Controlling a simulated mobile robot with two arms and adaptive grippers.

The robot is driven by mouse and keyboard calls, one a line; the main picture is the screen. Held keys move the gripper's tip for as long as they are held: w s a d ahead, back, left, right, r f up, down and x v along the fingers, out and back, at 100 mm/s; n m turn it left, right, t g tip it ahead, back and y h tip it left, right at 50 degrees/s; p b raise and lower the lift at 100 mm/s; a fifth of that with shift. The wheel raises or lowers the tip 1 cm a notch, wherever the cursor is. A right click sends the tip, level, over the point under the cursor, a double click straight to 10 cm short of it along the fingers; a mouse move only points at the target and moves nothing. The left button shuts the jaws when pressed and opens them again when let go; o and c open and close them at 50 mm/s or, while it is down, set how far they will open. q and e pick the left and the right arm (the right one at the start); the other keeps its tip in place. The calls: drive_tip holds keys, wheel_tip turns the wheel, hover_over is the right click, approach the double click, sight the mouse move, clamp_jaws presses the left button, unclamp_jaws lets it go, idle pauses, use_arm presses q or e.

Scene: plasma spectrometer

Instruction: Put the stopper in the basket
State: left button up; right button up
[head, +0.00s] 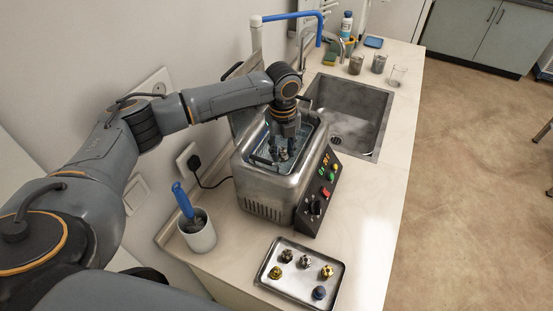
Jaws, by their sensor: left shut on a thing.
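My left gripper (283,154) reaches down from above into the open steel bath (254,184). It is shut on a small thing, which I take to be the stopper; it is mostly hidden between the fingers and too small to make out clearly. The basket (262,161) sits inside the bath, and its rim shows around the gripper. The fingertips are within the basket's opening; I cannot tell whether the held thing touches the basket floor. My right gripper is not in view.
A metal tray (283,290) at the front holds several small gold, silver and blue-topped pieces. A white cup (198,236) with a blue-handled brush stands left of the bath. A sink (362,107), tap and several beakers lie behind. The counter right of the tray is clear.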

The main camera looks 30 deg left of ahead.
sight(276, 168)
use_arm(q)
drive_tip(key=shift+a+f, duration=0.1)
drive_tip(key=shift+f, duration=0.05)
drive_tip(key=shift+s+a+f, duration=0.1)
drive_tip(key=shift+a+f, duration=0.05)
drive_tip(key=f+b, duration=0.1)
drive_tip(key=f, duration=0.1)
drive_tip(key=a+f+b, duration=0.1)
drive_tip(key=f+b, duration=0.1)
drive_tip(key=shift+a+f, duration=0.2)
drive_tip(key=shift+f, duration=0.2)
drive_tip(key=shift+r, duration=0.1)
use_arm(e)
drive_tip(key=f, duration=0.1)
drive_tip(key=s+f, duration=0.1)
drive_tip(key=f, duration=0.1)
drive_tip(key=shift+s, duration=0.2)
use_arm(q)
drive_tip(key=shift+d, duration=0.1)
drive_tip(key=o, duration=0.9)
drive_tip(key=shift+c, duration=0.2)
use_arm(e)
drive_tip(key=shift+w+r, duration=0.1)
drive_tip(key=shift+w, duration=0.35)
use_arm(q)
wheel_tip(276, 168, up, 12)
drive_tip(key=b, duration=0.4)
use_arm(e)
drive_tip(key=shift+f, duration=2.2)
